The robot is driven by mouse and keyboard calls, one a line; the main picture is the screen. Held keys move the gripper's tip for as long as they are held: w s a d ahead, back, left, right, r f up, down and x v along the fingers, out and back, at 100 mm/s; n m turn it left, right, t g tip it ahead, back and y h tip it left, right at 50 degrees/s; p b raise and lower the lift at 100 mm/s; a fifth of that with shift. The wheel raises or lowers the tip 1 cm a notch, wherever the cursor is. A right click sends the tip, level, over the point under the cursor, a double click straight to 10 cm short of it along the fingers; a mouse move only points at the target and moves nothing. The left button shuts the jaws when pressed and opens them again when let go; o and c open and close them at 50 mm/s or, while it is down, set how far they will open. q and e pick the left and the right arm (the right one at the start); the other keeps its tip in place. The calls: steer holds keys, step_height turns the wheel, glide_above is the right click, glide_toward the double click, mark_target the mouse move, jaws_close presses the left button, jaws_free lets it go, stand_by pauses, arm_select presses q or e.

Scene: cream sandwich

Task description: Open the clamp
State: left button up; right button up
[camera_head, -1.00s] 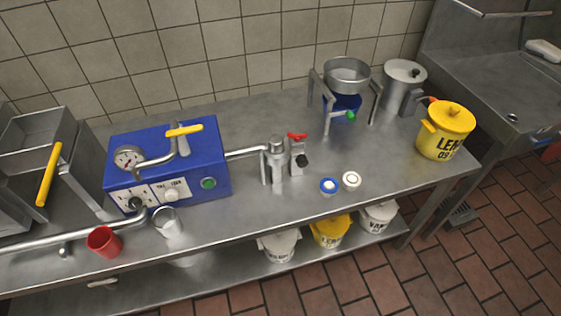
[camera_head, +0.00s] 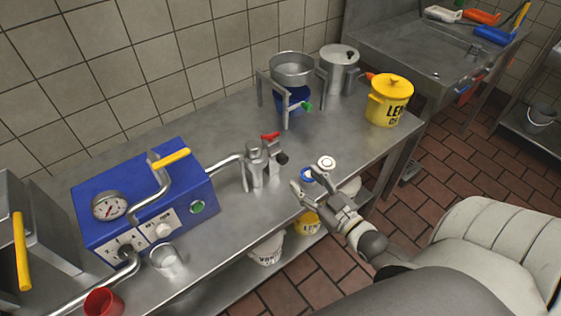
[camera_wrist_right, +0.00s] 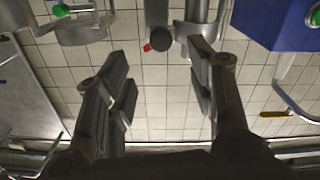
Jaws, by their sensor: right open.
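The metal clamp device (camera_head: 256,166) stands upright on the steel table, joined by a pipe to the blue machine. It has a red lever (camera_head: 270,136) on top and a black knob (camera_head: 282,158) at its right side. My right gripper (camera_head: 314,184) is open and empty, in front and to the right of the device, apart from it. In the right wrist view, the black knob (camera_wrist_right: 160,40) and the red lever tip (camera_wrist_right: 147,47) show between the open fingers, farther off. My left gripper is not in view.
The blue machine (camera_head: 105,235) with a yellow handle stands at left. A red cup (camera_head: 103,302) and a metal cup (camera_head: 167,262) are near the front edge. A yellow pot (camera_head: 389,103) stands at the far right end.

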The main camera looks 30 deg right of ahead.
mark_target(285, 161)
steer(key=w, duration=0.6)
steer(key=w+a+p, duration=0.1)
steer(key=w, duration=0.2)
steer(key=shift+w, duration=0.1)
jaws_close()
